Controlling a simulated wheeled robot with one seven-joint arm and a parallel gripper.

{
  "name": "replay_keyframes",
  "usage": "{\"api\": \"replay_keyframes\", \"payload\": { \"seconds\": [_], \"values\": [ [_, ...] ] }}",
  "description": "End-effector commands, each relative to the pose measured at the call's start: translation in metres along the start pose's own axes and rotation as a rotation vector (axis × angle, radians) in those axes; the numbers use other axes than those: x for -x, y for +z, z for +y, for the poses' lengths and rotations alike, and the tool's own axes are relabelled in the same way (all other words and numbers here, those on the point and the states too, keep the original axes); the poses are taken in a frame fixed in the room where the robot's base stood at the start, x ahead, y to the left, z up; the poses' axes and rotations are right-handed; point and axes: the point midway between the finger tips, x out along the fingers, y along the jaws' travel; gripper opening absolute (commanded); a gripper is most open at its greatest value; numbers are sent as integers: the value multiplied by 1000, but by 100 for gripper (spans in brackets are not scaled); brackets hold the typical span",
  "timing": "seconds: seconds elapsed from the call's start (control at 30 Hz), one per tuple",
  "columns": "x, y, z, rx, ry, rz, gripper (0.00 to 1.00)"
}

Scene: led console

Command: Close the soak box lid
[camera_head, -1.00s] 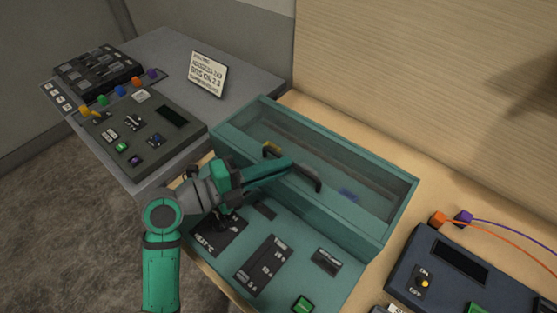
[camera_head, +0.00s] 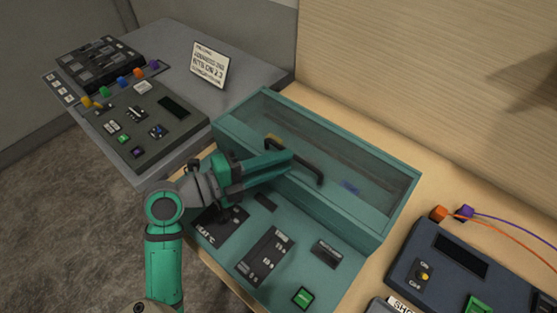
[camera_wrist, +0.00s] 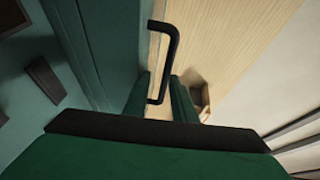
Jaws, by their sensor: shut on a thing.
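The soak box (camera_head: 345,222) is a teal case with a sloped front panel of labels and a green button. Its lid (camera_head: 330,150) is a see-through pane in a teal frame, with a black bar handle (camera_head: 308,172). How far the lid stands open is hard to judge. My gripper (camera_head: 291,158) reaches over the front panel from the left, shut on the handle. In the wrist view, the handle (camera_wrist: 172,45) runs down between the two green fingers of my gripper (camera_wrist: 162,92). The fingers partly hide the handle in the head view.
A dark blue console (camera_head: 440,255) with orange and purple plugs stands to the right. A grey bench with a dark control panel (camera_head: 150,125) and a white sign (camera_head: 209,65) is at the left. The wooden wall (camera_head: 420,70) rises close behind the box.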

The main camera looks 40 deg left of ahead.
Motion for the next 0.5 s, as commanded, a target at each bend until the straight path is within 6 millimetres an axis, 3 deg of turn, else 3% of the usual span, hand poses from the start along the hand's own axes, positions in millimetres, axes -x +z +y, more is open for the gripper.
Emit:
{"api": "replay_keyframes", "payload": {
  "seconds": [0.5],
  "values": [
    [87,1,1,0,1,-7,18]
  ]
}}
